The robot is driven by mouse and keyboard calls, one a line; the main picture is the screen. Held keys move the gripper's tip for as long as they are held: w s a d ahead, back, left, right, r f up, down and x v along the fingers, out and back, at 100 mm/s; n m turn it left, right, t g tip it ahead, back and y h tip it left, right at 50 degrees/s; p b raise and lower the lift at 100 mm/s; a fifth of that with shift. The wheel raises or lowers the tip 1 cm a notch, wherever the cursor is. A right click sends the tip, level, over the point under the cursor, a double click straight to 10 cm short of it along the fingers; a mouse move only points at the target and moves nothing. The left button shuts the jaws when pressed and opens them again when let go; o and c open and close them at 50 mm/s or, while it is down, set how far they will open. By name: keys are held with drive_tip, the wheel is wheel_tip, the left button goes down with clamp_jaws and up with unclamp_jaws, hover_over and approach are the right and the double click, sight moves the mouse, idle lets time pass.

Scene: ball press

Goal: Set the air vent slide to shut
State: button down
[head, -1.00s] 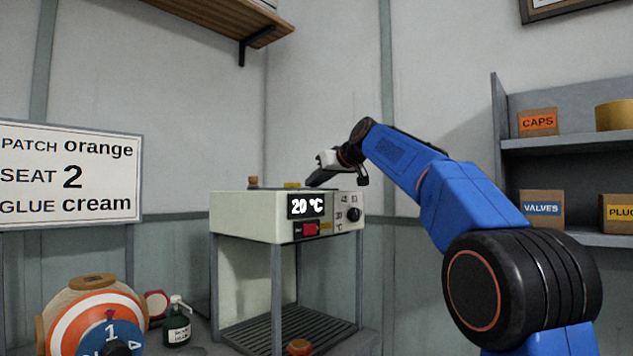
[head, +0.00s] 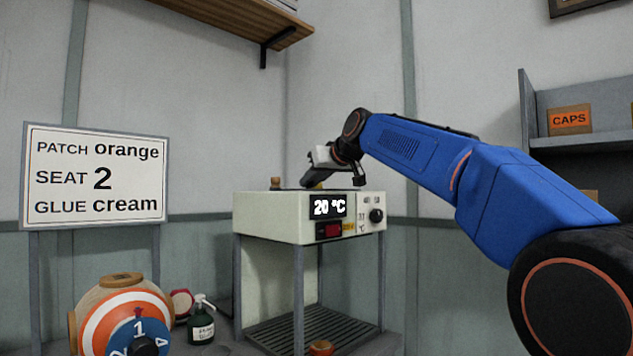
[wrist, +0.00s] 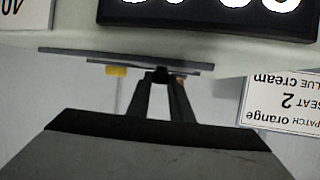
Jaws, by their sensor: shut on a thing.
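The press's cream housing (head: 270,218) stands on grey legs, with a lit "20 °C" display (head: 328,206) on its front. My gripper (head: 306,184) reaches down to the top of the housing from the right. In the wrist view, its fingertips (wrist: 160,74) are nearly together at a thin grey strip (wrist: 75,55) along the housing top, shut on what appears to be the vent slide's small tab. The fingers hide that tab. A yellow mark (wrist: 116,71) lies beside the fingers in the wrist view. The slide's lettering is not readable.
A brown knob (head: 275,183) stands on the housing's top left. A red switch (head: 333,230) and a black dial (head: 376,216) are on the front. A sign (head: 95,175), green bottle (head: 201,322) and striped ball (head: 100,318) are at left.

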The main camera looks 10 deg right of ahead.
drive_tip(key=shift+s+a, duration=0.1)
drive_tip(key=c, duration=1.6)
unclamp_jaws()
drive_tip(key=shift+a, duration=0.1)
drive_tip(key=shift+o, duration=0.2)
drive_tip(key=shift+s, duration=0.1)
drive_tip(key=v, duration=1.7)
drive_tip(key=shift+r, duration=0.25)
drive_tip(key=shift+s, duration=0.1)
drive_tip(key=s+d+f+m+g+h, duration=0.1)
drive_tip(key=s+d+f+g, duration=0.1)
drive_tip(key=s+f, duration=0.9)
drive_tip(key=s+d+f+m+g+h, duration=0.2)
drive_tip(key=s+f, duration=0.9)
drive_tip(key=f, duration=1.8)
drive_tip(key=s+d+f+m+g+h, duration=0.1)
drive_tip(key=s+d+f, duration=0.4)
drive_tip(key=s+f, duration=0.7)
wheel_tip(320, 180, down, 8)
drive_tip(key=g+h, duration=0.1)
drive_tip(key=g, duration=0.1)
drive_tip(key=shift+d+m+g, duration=0.25)
drive_tip(key=shift+m+g, duration=0.05)
drive_tip(key=shift+g, duration=0.1)
